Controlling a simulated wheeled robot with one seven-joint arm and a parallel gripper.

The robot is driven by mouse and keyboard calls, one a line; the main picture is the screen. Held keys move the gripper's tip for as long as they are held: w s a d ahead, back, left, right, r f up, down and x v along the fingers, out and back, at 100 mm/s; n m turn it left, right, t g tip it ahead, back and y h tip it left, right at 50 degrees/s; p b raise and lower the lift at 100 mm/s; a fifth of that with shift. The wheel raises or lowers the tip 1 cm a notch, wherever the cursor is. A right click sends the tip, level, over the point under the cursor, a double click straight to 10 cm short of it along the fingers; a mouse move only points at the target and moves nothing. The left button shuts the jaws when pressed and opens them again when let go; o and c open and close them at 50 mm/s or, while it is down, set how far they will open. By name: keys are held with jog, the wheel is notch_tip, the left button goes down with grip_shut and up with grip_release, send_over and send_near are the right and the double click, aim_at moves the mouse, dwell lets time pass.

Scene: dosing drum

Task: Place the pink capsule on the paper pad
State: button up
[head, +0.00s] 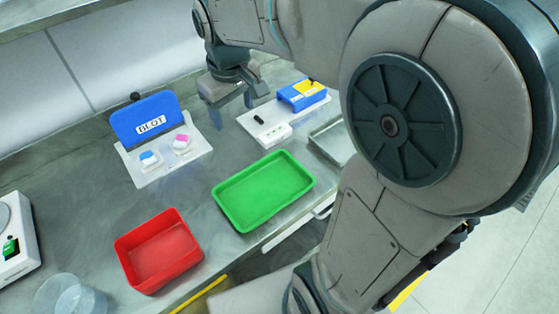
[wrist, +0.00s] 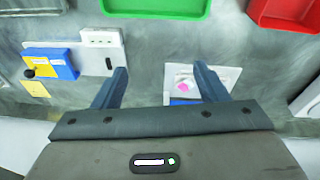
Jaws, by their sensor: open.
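A small pink piece, likely the pink capsule (head: 182,139), rests on a small white block on a white board (head: 142,178) in front of a blue sign reading BLOT. It also shows in the wrist view (wrist: 183,87), near the right finger. I cannot tell which white surface is the paper pad. A blue piece (head: 148,156) sits on a similar white block beside it. My gripper (head: 233,102) is open and empty above the counter, between this board and the blue-yellow box. Its two fingers (wrist: 161,70) stand wide apart in the wrist view.
A blue-yellow box (head: 302,95) and a white socketed block (head: 272,136) stand on another white board. A green tray (head: 216,196), a red tray (head: 120,258), a clear cup (head: 68,297) and a white device (head: 22,262) occupy the counter. Bare counter separates them.

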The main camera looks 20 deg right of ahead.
jog(key=s+d+f+m, duration=0.2)
jog(key=s, duration=0.5)
jog(key=s+d+f+m+t, duration=0.1)
jog(key=s+d+m, duration=0.1)
jog(key=s, duration=0.5)
jog(key=shift+d+f+m, duration=0.25)
jog(key=shift+f+m, duration=0.05)
jog(key=shift+f, duration=0.1)
